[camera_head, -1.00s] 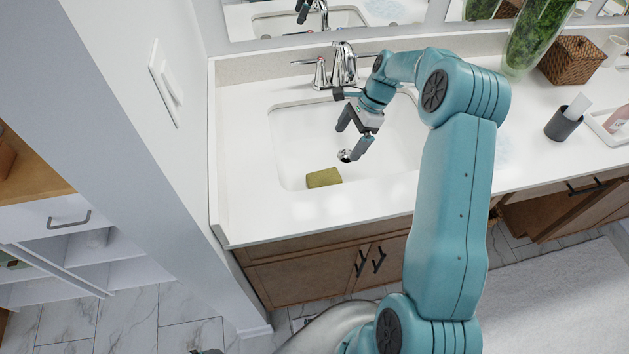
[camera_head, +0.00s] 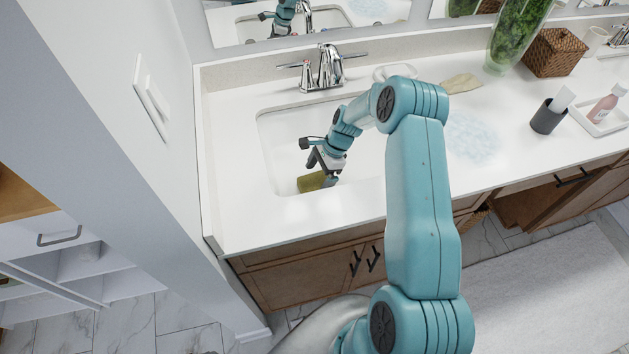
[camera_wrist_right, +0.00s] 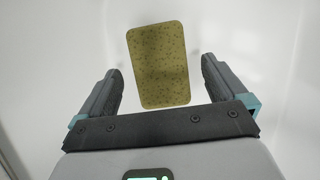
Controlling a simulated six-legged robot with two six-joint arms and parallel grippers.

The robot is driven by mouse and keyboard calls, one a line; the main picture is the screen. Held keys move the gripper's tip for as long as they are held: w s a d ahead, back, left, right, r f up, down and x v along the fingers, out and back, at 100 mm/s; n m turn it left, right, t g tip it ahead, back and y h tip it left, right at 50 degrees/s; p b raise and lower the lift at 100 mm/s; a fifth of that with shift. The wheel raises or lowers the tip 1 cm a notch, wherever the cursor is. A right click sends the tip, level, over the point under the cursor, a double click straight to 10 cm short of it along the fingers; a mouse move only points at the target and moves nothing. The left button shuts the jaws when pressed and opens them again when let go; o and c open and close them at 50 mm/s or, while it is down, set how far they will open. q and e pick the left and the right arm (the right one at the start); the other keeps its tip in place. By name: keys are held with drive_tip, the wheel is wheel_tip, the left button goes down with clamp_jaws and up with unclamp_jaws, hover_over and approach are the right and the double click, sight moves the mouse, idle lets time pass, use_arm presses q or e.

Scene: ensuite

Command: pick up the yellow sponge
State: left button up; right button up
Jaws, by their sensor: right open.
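The yellow sponge (camera_head: 311,182) lies in the white sink basin, near its front edge. It is olive-yellow and partly covered by my right gripper in the head view. My right gripper (camera_head: 322,172) is over the basin, at the sponge. In the right wrist view, the sponge (camera_wrist_right: 158,65) shows between and beyond the two dark fingers of my right gripper (camera_wrist_right: 157,75). The fingers are open, with a gap on each side of the sponge. I cannot tell how far above it they are. My left gripper is out of view.
The sink basin (camera_head: 277,150) has raised walls around the sponge. The chrome faucet (camera_head: 329,68) stands behind it. A dark cup (camera_head: 548,118), a wicker box (camera_head: 555,52) and a green-filled vase (camera_head: 515,38) stand to the right. The counter's front left (camera_head: 243,225) is clear.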

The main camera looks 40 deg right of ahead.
drive_tip(key=shift+x, duration=1.4)
drive_tip(key=shift+f, duration=0.1)
drive_tip(key=c, duration=1)
